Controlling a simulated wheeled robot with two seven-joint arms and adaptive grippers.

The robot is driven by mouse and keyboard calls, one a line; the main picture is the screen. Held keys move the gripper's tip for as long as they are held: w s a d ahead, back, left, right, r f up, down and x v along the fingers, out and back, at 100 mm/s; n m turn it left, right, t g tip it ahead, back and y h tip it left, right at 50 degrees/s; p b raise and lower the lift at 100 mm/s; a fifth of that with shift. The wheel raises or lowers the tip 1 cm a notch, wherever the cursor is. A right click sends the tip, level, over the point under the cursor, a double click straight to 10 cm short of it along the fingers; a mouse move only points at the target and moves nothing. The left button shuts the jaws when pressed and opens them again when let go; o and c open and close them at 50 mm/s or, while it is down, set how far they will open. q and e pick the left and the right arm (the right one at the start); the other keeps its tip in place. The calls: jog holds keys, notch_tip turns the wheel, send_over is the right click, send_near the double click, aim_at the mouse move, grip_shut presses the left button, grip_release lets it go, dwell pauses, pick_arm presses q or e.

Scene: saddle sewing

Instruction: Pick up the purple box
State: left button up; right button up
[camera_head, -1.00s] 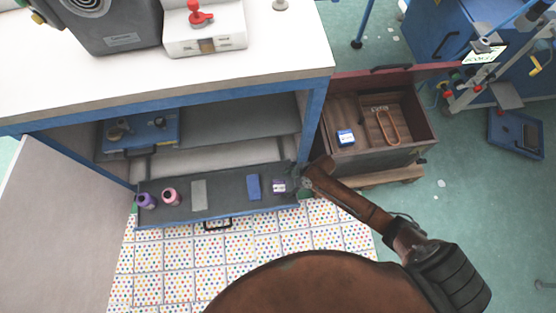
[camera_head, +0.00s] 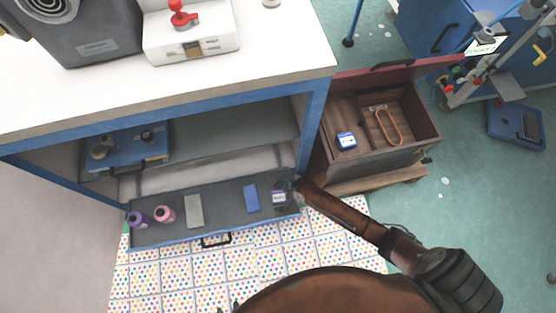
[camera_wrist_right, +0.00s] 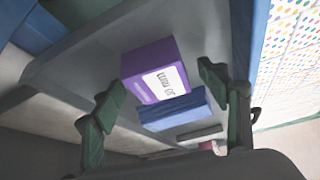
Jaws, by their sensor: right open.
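The purple box (camera_head: 279,198) with a white label lies at the right end of the pulled-out drawer (camera_head: 226,215). My right gripper (camera_head: 290,187) is beside it at the drawer's right end. In the right wrist view, the purple box (camera_wrist_right: 150,66) is ahead of the open, empty right gripper (camera_wrist_right: 166,108), its label visible between the two green fingers. I cannot tell how far the fingertips are from it. Small dark tips that may be my left gripper (camera_head: 221,308) show at the bottom edge; most of it is hidden.
Beside the purple box lies a blue block (camera_head: 251,198). Farther left are a grey block (camera_head: 194,211), a pink spool (camera_head: 164,214) and a purple spool (camera_head: 138,217). A wooden box (camera_head: 360,165) stands right of the cabinet. The white bench top (camera_head: 260,60) overhangs the drawer.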

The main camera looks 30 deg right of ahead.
jog(key=shift+c, duration=0.6)
jog(key=c, duration=1.3)
jog(key=shift+o, duration=0.2)
jog(key=shift+r, duration=0.1)
